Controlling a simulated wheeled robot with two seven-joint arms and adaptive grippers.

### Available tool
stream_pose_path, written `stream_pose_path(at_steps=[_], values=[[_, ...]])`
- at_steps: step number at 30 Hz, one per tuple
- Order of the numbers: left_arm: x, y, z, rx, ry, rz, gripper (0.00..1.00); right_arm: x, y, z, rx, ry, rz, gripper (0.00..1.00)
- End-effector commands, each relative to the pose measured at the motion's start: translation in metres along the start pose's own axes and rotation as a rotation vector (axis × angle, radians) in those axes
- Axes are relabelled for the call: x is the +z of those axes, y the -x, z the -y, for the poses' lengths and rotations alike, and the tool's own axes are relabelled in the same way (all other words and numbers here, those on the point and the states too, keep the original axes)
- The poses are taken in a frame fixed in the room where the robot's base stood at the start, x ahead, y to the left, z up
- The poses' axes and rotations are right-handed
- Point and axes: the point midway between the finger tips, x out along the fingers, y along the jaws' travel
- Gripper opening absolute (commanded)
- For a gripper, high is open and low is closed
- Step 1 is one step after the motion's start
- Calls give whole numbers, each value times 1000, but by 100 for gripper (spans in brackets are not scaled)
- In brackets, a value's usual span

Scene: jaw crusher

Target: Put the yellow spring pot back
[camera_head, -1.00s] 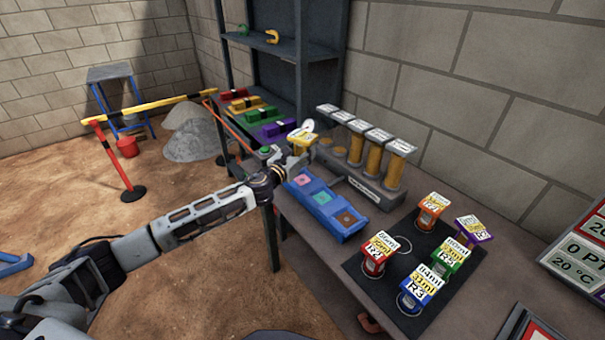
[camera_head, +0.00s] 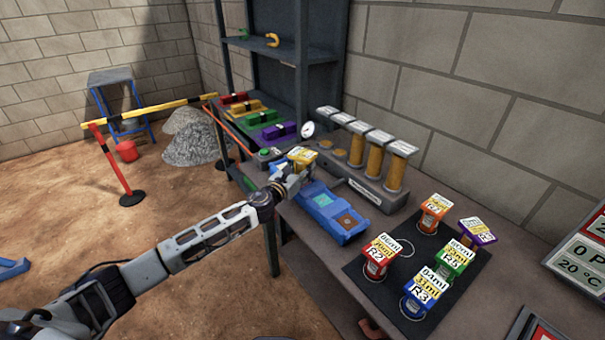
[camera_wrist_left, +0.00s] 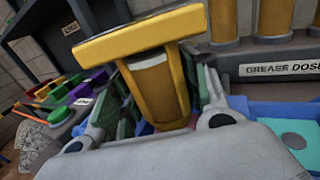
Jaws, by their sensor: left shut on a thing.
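My left gripper (camera_head: 289,177) is shut on the yellow spring pot (camera_head: 301,157), a yellow-topped pot with a white label. In the left wrist view the yellow pot (camera_wrist_left: 156,85) stands between the two fingers, its wide flat top above them. The gripper and pot are at the left end of the blue tray (camera_head: 335,229) and hide that end. Red, orange, green, purple and blue-topped pots stand on the dark mat (camera_head: 355,268). An empty white ring (camera_head: 404,248) shows among them. My right gripper is not in view.
The grease doser (camera_head: 365,188), with yellow cylinders, stands behind the tray against the wall side. A green button box (camera_head: 266,155) and coloured blocks (camera_head: 262,117) are farther left on the bench. A dark shelf (camera_head: 275,45) rises behind.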

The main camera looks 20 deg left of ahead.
Motion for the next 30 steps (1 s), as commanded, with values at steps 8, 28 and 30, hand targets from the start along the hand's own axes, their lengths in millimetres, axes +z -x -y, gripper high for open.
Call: stream_pose_path(at_steps=[8,28,30], values=[[-14,0,0,0,0,2,10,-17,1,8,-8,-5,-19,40],[-18,0,0,-1,0,1,52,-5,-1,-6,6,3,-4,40],[-18,0,0,-1,0,1,61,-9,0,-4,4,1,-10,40]])
